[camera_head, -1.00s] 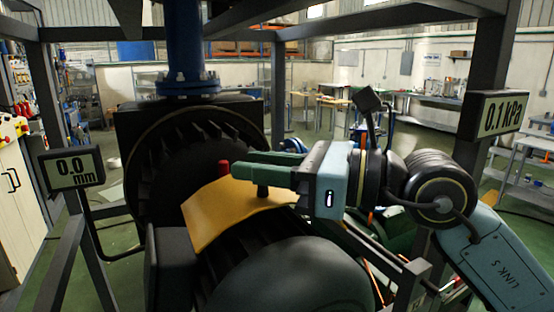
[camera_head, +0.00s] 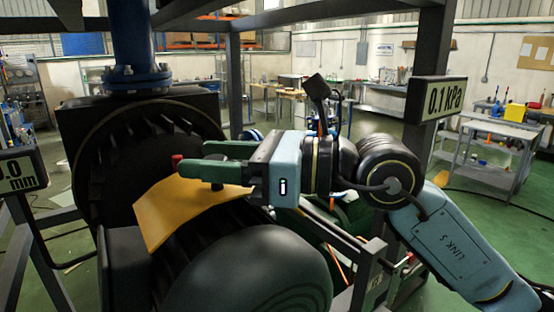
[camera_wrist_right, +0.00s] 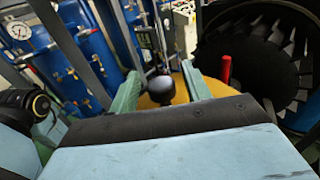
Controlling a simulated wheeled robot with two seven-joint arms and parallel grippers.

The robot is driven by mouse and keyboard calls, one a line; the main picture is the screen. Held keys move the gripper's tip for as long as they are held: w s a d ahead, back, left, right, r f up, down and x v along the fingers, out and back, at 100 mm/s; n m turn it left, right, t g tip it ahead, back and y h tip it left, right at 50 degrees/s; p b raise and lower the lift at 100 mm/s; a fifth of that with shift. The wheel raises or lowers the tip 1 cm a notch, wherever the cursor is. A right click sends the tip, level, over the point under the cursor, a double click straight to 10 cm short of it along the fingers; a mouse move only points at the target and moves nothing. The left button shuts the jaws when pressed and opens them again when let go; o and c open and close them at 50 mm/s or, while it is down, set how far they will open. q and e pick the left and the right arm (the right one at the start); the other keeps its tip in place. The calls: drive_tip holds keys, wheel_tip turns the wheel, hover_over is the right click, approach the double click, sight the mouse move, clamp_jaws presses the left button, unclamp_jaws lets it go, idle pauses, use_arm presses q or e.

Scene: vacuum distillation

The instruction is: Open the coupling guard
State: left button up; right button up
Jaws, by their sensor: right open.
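The coupling guard (camera_head: 165,212) is a curved yellow plate lying over the dark coupling between the finned wheel and the rounded grey housing. A dark knob (camera_head: 217,186) stands on it, and a red peg (camera_head: 177,160) shows near its far edge. My right gripper (camera_head: 192,159) is above the guard, its green fingers pointing left and spread apart. In the right wrist view the dark round knob (camera_wrist_right: 162,89) appears between the two open fingers, with yellow guard (camera_wrist_right: 180,92) behind it. Contact with the knob cannot be told. My left gripper is not in view.
The dark finned wheel (camera_head: 105,150) stands left of the guard, under a blue pipe (camera_head: 133,40). The grey housing (camera_head: 255,270) is in front. Frame posts and the 0.1 kPa display (camera_head: 437,99) stand around the arm. The red peg (camera_wrist_right: 226,70) is close to one finger.

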drive_tip(key=s+d+b, duration=0.2)
drive_tip(key=d+b, duration=0.1)
drive_tip(key=d, duration=1)
